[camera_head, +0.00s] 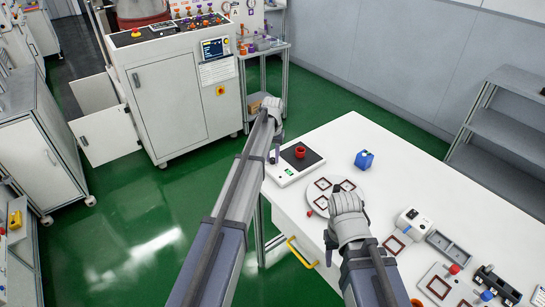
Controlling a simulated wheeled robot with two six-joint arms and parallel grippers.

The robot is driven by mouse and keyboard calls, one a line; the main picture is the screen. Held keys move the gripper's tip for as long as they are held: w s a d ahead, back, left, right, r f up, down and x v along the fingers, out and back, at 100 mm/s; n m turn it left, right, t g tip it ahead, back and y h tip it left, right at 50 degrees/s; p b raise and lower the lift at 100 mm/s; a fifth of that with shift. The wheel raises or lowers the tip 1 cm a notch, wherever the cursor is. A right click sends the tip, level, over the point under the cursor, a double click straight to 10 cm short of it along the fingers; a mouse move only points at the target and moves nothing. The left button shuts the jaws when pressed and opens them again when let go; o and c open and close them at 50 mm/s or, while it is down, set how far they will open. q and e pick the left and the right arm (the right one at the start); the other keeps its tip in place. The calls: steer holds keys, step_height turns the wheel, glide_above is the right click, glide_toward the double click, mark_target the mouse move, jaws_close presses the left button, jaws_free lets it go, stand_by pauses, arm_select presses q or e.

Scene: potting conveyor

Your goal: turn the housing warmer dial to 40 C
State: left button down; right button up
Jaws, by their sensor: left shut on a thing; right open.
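My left gripper (274,108) is past the far left corner of the white table, seen from behind. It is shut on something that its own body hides. My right gripper (345,203) is open, over the right side of a round pale plate (317,184) that carries several dark red square frames. A white device (413,223) with dark marks on top stands to the right of that gripper. I cannot tell for sure which thing is the housing warmer. No dial scale or 40 C mark is readable.
A scale (285,174) with a red part (300,151) on it and a blue block (364,160) stand on the table (440,172). A grey tray (449,249) lies at right. A white cabinet (175,95) with a control panel stands behind; grey shelves (507,130) stand at right.

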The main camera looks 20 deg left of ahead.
mark_target(273, 159)
arm_select(q)
steer(key=shift+n, duration=1)
steer(key=c, duration=0.7)
jaws_free()
steer(key=shift+o, duration=0.2)
steer(key=shift+r, duration=0.1)
step_height(273, 159, up, 8)
steer(key=p, duration=0.8)
steer(key=shift+f, duration=0.2)
